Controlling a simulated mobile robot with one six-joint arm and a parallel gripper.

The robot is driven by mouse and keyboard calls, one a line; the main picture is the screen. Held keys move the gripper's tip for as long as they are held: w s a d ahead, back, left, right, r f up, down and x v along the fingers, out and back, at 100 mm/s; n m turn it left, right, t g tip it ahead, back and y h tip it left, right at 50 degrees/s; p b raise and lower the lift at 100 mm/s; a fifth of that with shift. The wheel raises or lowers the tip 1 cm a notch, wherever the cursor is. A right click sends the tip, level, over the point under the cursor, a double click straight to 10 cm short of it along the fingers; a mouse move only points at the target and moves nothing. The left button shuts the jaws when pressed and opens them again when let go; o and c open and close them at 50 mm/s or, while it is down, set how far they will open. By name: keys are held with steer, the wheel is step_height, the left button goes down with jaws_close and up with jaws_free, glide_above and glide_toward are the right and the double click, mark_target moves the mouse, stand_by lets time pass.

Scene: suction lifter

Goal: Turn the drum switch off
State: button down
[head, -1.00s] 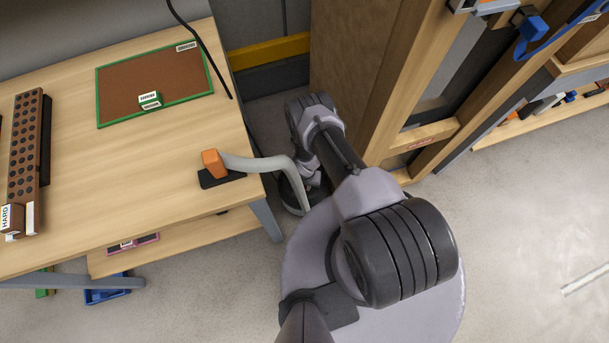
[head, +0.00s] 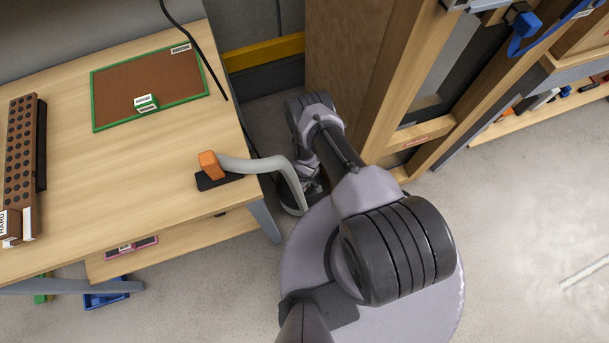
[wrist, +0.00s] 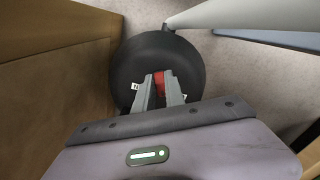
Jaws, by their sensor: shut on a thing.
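In the wrist view my gripper (wrist: 158,100) is shut on a red piece (wrist: 158,80), which shows between its two grey fingers. The red piece sits in front of a round black body (wrist: 150,55), seemingly the drum switch, with small white tags on either side. I cannot read the tags or tell the switch's position. In the head view a round dark body (head: 291,200) shows partly at the foot of a bent grey tube (head: 288,172); my arm hides the rest and the gripper itself.
A wooden table (head: 120,190) stands at left, with an orange block (head: 209,164) on a black pad at the tube's other end. A green-edged board (head: 150,85) lies behind it. A wooden cabinet (head: 345,80) stands close beside my arm. Open floor lies at right.

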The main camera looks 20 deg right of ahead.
steer(key=shift+d+n, duration=0.1)
steer(key=shift+n, duration=1.5)
steer(key=shift+w+n, duration=0.1)
steer(key=shift+n, duration=0.2)
steer(key=c, duration=1.4)
jaws_free()
step_height(320, 180, up, 17)
steer(key=p, duration=1.7)
steer(key=shift+r, duration=0.2)
